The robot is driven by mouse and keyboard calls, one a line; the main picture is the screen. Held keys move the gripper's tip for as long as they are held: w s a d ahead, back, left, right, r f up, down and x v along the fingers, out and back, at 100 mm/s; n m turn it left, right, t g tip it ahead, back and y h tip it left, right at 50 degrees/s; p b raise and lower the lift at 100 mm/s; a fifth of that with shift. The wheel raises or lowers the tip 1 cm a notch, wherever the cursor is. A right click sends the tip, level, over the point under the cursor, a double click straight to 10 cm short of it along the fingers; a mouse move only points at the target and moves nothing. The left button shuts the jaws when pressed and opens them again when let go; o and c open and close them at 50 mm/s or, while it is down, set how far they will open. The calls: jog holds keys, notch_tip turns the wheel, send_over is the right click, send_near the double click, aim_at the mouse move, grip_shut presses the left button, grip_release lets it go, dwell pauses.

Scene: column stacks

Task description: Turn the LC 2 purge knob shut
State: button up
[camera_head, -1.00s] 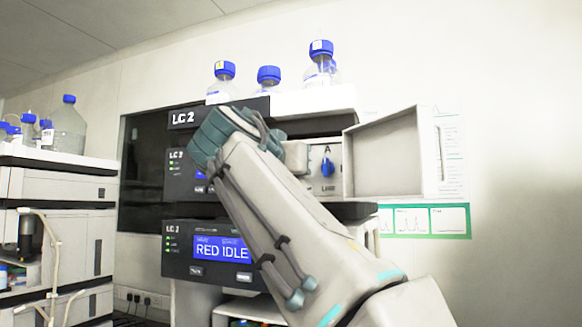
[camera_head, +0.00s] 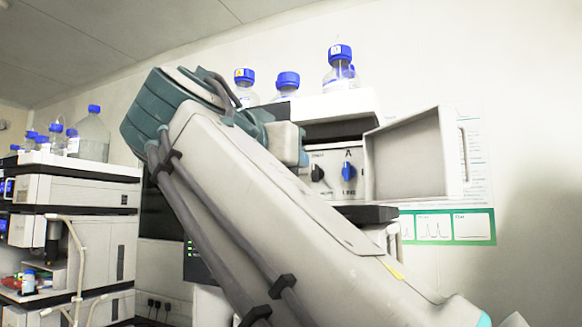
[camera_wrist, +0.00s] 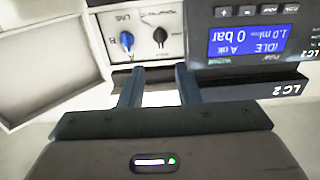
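The LC 2 front panel shows two knobs. The black knob (camera_head: 317,173), which I take as the purge knob, sits left of the blue A/B line knob (camera_head: 348,171) in the head view. In the upside-down wrist view the black knob (camera_wrist: 160,35) is right of the blue knob (camera_wrist: 127,40). The black knob's pointer looks tilted, but its label is too small to read surely. My gripper (camera_wrist: 159,68) is open and empty, its two fingers apart below the panel edge in the wrist picture, not touching either knob. In the head view my arm hides the fingers.
An open panel door (camera_head: 412,158) stands just right of the knobs. Blue-capped bottles (camera_head: 341,70) stand on top. The lit display (camera_wrist: 252,40) reads IDLE, 0 bar. Another instrument stack (camera_head: 80,215) stands at the left.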

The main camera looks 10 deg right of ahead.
jog(key=shift+v, duration=1.25)
jog(key=w+d+f+n+g+y, duration=0.1)
jog(key=f+n+g+y, duration=0.1)
jog(key=f, duration=0.8)
jog(key=w+d+f+n+g+y+p, duration=0.1)
jog(key=w+d+f+n+g, duration=0.15)
jog(key=f, duration=0.65)
jog(key=w+d+f+n+g+y, duration=0.1)
jog(key=f+n+y, duration=0.15)
jog(key=f, duration=0.75)
jog(key=s+d+f+g+y, duration=0.1)
jog(key=s+f, duration=0.3)
jog(key=f, duration=0.5)
jog(key=s+d+f+g+y, duration=0.1)
jog(key=s+f+g+y, duration=0.1)
jog(key=s+f, duration=0.3)
jog(key=s+d+f+g+y, duration=0.1)
jog(key=s+f, duration=0.4)
jog(key=f, duration=0.8)
jog(key=shift+f+g+y+p, duration=0.3)
jog(key=shift+g+y+p, duration=0.2)
jog(key=shift+g, duration=0.65)
